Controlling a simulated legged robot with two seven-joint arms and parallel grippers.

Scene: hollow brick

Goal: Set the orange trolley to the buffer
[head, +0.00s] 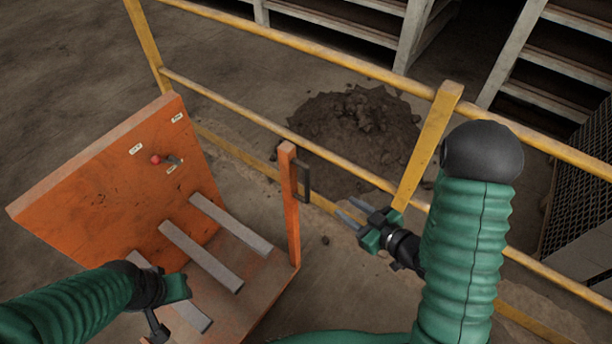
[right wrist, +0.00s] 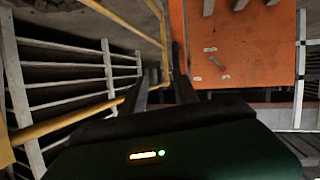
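The orange trolley (head: 110,185) stands at the left in the head view. It has a tall back panel with a red knob (head: 156,159), grey slats (head: 200,256) across its deck and a post (head: 290,205) with a dark handle (head: 304,181). Its orange panel also fills the upper right of the right wrist view (right wrist: 232,50). My right gripper (head: 350,218) is open and empty, to the right of the post and apart from the handle. My left gripper (head: 168,318) is over the trolley's near side; its fingers are mostly hidden. I cannot pick out the buffer.
A yellow railing (head: 300,140) runs diagonally behind the trolley and my right gripper, with an upright (head: 428,140) near my right arm. A dirt heap (head: 362,130) lies beyond it. Pale-framed racks (head: 415,35) stand at the back. Open floor (head: 70,70) lies at the upper left.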

